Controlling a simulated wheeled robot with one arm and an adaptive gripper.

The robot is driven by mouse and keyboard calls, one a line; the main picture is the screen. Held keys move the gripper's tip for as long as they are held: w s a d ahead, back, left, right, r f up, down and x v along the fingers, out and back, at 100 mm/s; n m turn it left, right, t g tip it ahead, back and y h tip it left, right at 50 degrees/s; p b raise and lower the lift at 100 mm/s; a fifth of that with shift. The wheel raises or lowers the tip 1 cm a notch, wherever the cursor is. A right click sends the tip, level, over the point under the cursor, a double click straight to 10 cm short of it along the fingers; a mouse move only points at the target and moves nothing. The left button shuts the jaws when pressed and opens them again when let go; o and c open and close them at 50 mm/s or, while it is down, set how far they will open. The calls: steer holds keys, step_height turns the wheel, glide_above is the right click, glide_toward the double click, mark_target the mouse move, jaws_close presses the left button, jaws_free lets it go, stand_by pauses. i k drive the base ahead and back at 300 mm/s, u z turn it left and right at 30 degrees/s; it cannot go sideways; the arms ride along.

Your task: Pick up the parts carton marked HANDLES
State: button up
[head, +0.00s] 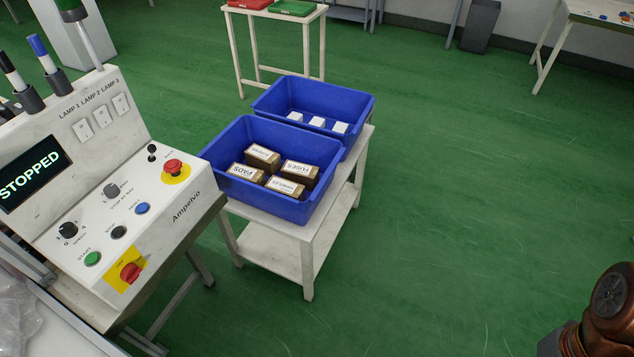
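Several brown cartons with white labels lie in the near blue bin (262,203) on a white table. The labels appear upside down. The left one reads PADS (245,174) and the right one FUSES (300,172). The front carton (285,187) has a longer word that may be HANDLES, but it is too small to be sure. The back carton's label (262,156) is also too small to read. My gripper is not in view; only a brown part of my arm shows at the bottom right.
A far blue bin (350,97) with 3 white boxes (316,122) stands behind on the same white table (316,220). A control panel (130,190) showing STOPPED stands close at left. Green floor (450,200) is clear right of the table.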

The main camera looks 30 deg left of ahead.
mark_target(296, 192)
steer(key=z, duration=0.05)
steer(key=i, duration=0.9)
steer(key=u, duration=3.2)
steer(key=i, duration=0.5)
steer(key=u, duration=0.05)
